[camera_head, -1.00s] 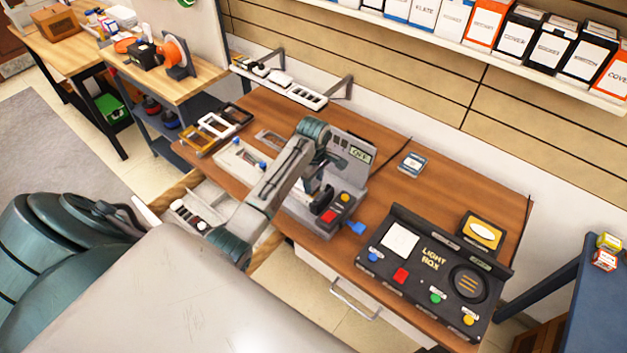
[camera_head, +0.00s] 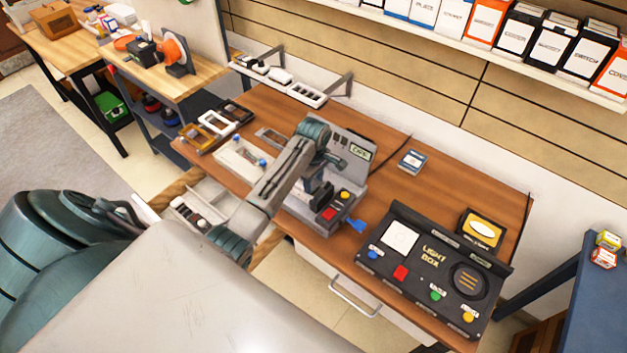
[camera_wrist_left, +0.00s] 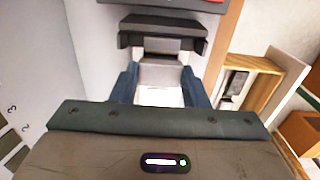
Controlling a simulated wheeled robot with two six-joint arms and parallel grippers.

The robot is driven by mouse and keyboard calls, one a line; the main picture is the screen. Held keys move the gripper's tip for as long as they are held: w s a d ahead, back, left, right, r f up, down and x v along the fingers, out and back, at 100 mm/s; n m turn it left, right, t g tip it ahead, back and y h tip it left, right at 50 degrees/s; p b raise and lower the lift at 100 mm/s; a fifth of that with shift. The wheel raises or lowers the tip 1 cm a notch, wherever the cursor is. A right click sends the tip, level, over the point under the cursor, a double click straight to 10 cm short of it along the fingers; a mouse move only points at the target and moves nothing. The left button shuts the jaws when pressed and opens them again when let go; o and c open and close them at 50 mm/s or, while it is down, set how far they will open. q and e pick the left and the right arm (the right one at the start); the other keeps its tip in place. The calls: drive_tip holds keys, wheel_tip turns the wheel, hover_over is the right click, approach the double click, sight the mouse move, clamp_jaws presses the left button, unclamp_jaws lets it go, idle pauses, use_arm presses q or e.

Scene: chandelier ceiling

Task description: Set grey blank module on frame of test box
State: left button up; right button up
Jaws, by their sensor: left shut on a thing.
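The grey test box (camera_head: 352,132) stands on the wooden desk, with a small screen, red and yellow buttons and a blue part at its side. My left gripper (camera_head: 320,194) is low in front of the box's upright panel; the arm covers part of the box. In the left wrist view my left gripper (camera_wrist_left: 160,82) is shut on a pale grey piece (camera_wrist_left: 160,96), which looks like the grey blank module. A dark bar with a slot lies just beyond it. Whether the module touches the frame cannot be told. My right gripper is not in view.
The black light box (camera_head: 432,252) stands to the right on the desk (camera_head: 395,192). An open drawer (camera_head: 205,198) juts out at the front left. A small blue-grey card (camera_head: 411,161) lies behind.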

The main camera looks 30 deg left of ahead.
use_arm(q)
drive_tip(key=shift+f, duration=0.1)
idle(0.3)
drive_tip(key=o, duration=1)
drive_tip(key=shift+o, duration=0.2)
drive_tip(key=shift+r, duration=3)
